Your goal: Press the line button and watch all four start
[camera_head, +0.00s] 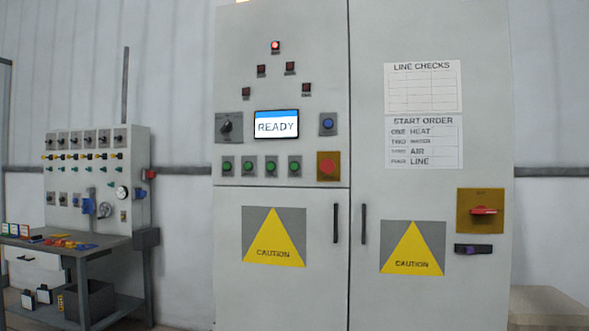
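A tall grey control cabinet stands in the middle. A row of green buttons runs across its left door, the leftmost here (227,166) and the rightmost here (294,166); their labels are too small to read, so I cannot tell which is the line button. A screen (276,125) above them reads READY. Of several indicator lamps, the top one (275,46) glows bright red and the lower ones look dark. A start order sheet (424,143) on the right door lists heat, water, air and line. My gripper is not in view.
A red button on a yellow plate (328,167), a blue button (327,123) and a black rotary knob (227,126) sit near the green row. A red switch (482,211) is at right. A workbench (75,248) with a panel stands at left.

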